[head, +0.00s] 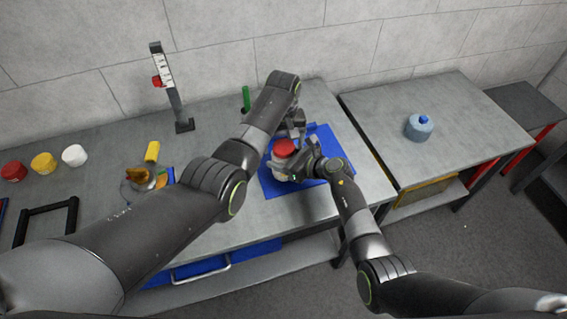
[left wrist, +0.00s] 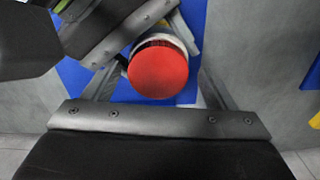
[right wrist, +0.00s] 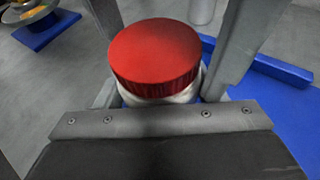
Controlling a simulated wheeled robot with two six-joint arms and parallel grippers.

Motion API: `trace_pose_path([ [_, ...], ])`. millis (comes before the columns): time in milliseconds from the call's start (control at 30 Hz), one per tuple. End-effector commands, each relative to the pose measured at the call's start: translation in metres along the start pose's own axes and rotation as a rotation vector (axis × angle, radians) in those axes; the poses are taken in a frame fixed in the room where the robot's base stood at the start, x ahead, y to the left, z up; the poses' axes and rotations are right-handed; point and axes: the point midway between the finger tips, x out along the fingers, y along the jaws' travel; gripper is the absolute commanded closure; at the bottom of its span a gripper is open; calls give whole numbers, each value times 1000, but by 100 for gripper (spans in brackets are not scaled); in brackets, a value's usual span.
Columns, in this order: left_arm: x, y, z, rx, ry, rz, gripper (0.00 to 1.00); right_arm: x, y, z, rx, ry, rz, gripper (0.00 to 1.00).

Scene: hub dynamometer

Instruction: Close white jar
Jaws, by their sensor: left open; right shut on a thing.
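A pale jar with a red lid (head: 284,147) on top stands on the blue mat (head: 277,188). My right gripper (head: 299,165) is shut on the jar body from the right; the body (right wrist: 185,97) shows as a pale band under the lid in the right wrist view. My left gripper (head: 290,128) is open behind the jar. In the left wrist view the lid (left wrist: 158,72) lies between its spread fingers, with clear gaps on both sides. A separate white lid or small jar (head: 74,155) stands at the far left of the bench.
A red cap (head: 13,171) and a yellow cap (head: 43,162) stand beside the white one.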

Motion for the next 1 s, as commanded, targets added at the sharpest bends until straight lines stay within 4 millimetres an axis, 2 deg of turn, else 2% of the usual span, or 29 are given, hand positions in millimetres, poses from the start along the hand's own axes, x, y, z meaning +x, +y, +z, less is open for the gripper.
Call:
trace_pose_path([
  [133,-9,2,0,3,1,5,20,0,1,0,0,0,2,100],
  [267,-29,2,0,3,3,5,20,0,1,0,0,0,2,100],
  [500,-82,1,-1,1,4,4,20,0,1,0,1,0,2,100],
  [633,-103,1,-1,1,3,2,20,0,1,0,1,0,2,100],
  [800,-117,0,0,0,0,0,20,0,1,0,1,0,2,100],
  [1000,-120,0,0,0,0,0,20,0,1,0,1,0,2,100],
])
